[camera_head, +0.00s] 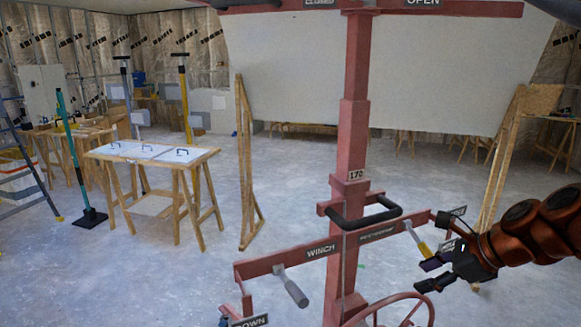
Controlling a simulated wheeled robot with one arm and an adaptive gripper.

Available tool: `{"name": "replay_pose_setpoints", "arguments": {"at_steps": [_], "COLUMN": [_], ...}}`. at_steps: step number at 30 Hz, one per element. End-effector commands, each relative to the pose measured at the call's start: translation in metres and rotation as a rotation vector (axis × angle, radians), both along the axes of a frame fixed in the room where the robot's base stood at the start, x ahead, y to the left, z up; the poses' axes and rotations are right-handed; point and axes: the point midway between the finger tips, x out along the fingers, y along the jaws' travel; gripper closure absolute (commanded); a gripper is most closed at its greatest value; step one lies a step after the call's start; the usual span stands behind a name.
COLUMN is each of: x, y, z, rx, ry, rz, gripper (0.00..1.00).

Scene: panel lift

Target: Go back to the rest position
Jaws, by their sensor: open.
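My gripper (430,275) is at the lower right, on my orange and black arm, which comes in from the right edge. Its dark fingers are open and appear empty. It is just right of the red panel lift (355,130), close to a lever with a yellow part (418,243); whether they touch I cannot tell. The lift's upright mast carries a "170" label, a black handle (362,217), a crossbar marked WINCH (320,251), a grey-handled crank (292,288) and a red wheel (395,310) cut by the bottom edge. A large white panel (290,80) shows behind the mast, at the top.
A wooden trestle table (205,157) with white sheets and dark handles stands at the left. A green-handled pole (70,150) and a ladder (25,150) are farther left. Wooden frames (245,165) lean at both sides of the panel. The grey floor (170,285) at lower left is clear.

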Motion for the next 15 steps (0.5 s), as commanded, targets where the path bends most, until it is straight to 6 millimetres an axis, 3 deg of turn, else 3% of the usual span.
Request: {"name": "replay_pose_setpoints", "arguments": {"at_steps": [1, 6, 10, 15], "x": [-0.014, -0.068, -0.116, -0.182], "y": [0.029, 0.093, 0.122, 0.136], "z": [0.000, -0.015, -0.028, -0.043], "rx": [-0.074, -0.299, -0.441, -0.581], "ry": [-0.007, -0.042, -0.067, -0.091], "rz": [0.138, 0.594, 0.937, 1.377], "gripper": [0.51, 0.51, 0.51, 0.51]}}
